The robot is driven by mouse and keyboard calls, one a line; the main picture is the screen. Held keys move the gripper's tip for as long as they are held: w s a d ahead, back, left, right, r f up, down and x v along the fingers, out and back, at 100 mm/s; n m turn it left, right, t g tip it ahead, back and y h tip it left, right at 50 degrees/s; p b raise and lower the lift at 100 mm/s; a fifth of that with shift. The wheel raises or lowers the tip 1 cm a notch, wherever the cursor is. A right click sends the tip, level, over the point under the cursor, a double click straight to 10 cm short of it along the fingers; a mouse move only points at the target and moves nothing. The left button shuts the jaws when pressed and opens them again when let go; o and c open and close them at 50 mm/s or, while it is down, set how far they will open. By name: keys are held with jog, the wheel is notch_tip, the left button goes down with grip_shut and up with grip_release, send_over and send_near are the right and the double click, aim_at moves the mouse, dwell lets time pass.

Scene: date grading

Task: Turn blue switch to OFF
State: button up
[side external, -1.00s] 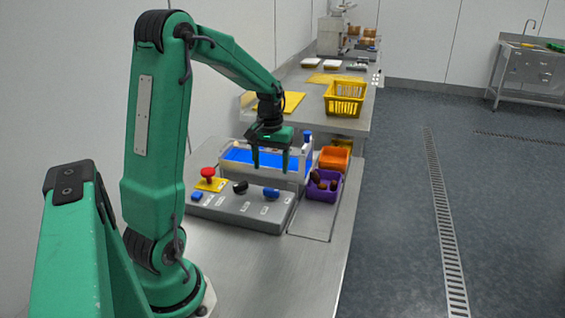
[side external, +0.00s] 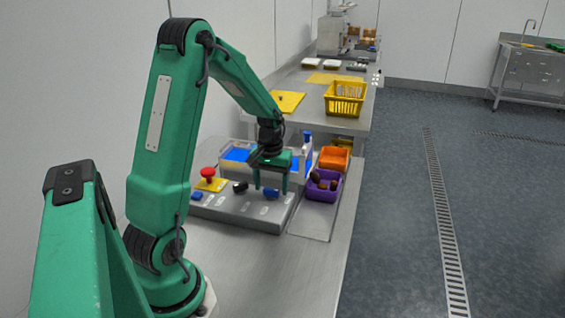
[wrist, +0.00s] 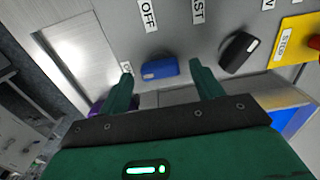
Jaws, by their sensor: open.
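The blue switch (side external: 271,194) is a knob on the grey control panel (side external: 230,212). In the wrist view the blue switch (wrist: 160,68) lies crosswise, with a small pale mark near its left end. An OFF label (wrist: 148,15) is above it, and another label (wrist: 127,67) beside its left end is partly hidden by a finger. My gripper (side external: 271,188) is open just above the switch. In the wrist view the fingertips of my gripper (wrist: 159,70) are on either side of the switch, with visible gaps. Whether they reach down to panel height is unclear.
A black switch (wrist: 240,53) is close to the right finger. A red button (side external: 208,173) stands on a yellow plate (side external: 211,185), and a blue button (side external: 196,196) is at the panel's left. A purple crate (side external: 323,195) and an orange crate (side external: 334,157) stand to the right.

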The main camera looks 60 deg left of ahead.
jog(key=shift+f, duration=0.35)
jog(key=shift+c, duration=0.3)
jog(key=c, duration=0.9)
